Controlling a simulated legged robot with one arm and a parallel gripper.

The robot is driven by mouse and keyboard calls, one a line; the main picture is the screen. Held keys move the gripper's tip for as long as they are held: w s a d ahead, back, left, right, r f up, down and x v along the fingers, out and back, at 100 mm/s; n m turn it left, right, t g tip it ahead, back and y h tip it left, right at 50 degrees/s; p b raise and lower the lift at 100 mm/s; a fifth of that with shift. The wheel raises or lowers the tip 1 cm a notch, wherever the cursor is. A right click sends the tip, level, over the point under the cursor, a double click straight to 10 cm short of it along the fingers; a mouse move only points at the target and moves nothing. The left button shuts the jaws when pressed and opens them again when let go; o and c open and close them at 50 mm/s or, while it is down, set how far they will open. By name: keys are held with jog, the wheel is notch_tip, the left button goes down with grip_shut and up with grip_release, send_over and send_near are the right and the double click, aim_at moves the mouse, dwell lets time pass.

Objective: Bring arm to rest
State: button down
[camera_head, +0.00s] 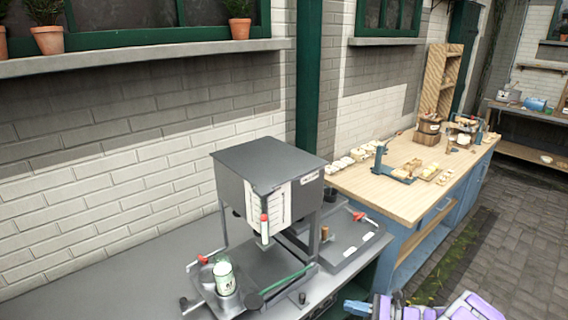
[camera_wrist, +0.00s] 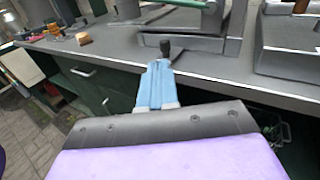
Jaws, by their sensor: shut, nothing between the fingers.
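My gripper (camera_wrist: 158,66) shows in the wrist view as two light blue fingers pressed together, with nothing between them. The fingertips point toward the front edge of a grey bench (camera_wrist: 205,75), just below a black knob (camera_wrist: 165,48) in the picture; I cannot tell the gap between them. In the head view my purple arm is low at the bottom right, cut by the frame edge, in front of the benches.
The grey bench (camera_head: 95,285) carries a dark press-like machine (camera_head: 268,160) with red-tipped levers and a white-green can (camera_head: 224,278). A wooden-topped blue bench (camera_head: 405,185) holds several pale blocks. Paved floor (camera_head: 505,235) is open at the right. Potted plants stand on a ledge.

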jog(key=s+a+r+n+g, duration=0.4)
jog(key=a+r+n+g, duration=0.25)
jog(key=a+r, duration=0.7)
jog(key=s+a+r+n+g+h, duration=0.35)
jog(key=s+a+r+n, duration=0.2)
jog(key=s, duration=0.25)
jog(key=s+a+r+n+g+h, duration=0.1)
jog(key=s+r+n+h, duration=0.15)
jog(key=s, duration=0.55)
jog(key=s+r+n+h, duration=0.1)
jog(key=s+n+h, duration=0.3)
jog(key=s, duration=0.4)
jog(key=s+d+n+t+h, duration=0.2)
jog(key=s+d+h, duration=0.4)
jog(key=s+d, duration=0.3)
jog(key=shift+s+d+r+n+t+h, duration=0.15)
jog(key=shift+s+d+n+t+h, duration=0.35)
jog(key=shift+s, duration=0.9)
jog(key=shift+a, duration=0.1)
